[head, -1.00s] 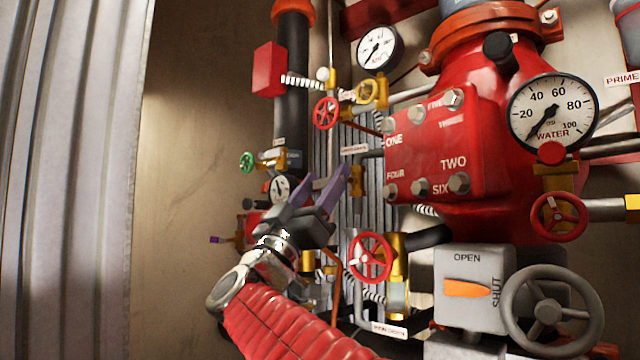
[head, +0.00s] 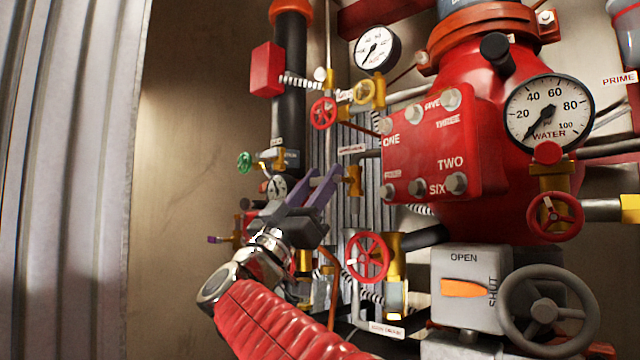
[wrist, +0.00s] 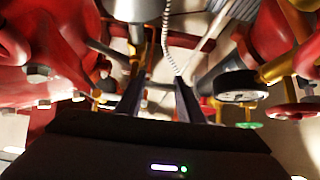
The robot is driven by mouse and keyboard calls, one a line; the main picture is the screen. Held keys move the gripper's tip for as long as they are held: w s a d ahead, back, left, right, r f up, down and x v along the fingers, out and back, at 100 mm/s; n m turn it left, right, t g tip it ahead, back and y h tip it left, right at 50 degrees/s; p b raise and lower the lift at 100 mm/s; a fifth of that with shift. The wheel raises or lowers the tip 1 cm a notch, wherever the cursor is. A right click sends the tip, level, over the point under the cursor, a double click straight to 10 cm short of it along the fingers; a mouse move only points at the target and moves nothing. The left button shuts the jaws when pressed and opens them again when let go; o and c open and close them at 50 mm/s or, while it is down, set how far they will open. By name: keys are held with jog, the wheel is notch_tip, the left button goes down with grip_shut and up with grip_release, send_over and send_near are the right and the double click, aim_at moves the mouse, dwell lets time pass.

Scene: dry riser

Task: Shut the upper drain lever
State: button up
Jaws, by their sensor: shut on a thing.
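My gripper (head: 326,172) has two purple-grey fingers pointing up and right in the head view. They are close together, shut on a thin part beside a small brass valve (head: 353,181). This part appears to be the upper drain lever, but the fingers hide most of it and its angle cannot be told.
A red handwheel (head: 367,257) stands right of my wrist, and a smaller one (head: 323,113) above my fingers. A purple-tipped lever (head: 215,239) is at left. The bare wall at left is clear.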

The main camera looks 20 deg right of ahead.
aim_at(317, 183)
jog(key=shift+r+m+g+h, duration=0.1)
jog(key=shift+m+g+h, duration=0.3)
jog(key=shift+m+g, duration=0.15)
jog(key=o, duration=1.1)
jog(key=shift+c, duration=0.2)
jog(key=shift+s+a+f, duration=0.2)
jog(key=shift+a+f, duration=0.25)
jog(key=shift+f, duration=0.05)
jog(key=v, duration=0.4)
jog(key=s+a, duration=0.6)
jog(key=a, duration=0.3)
jog(key=shift+s+a, duration=0.25)
jog(key=shift+a, duration=0.15)
jog(key=shift+s, duration=0.1)
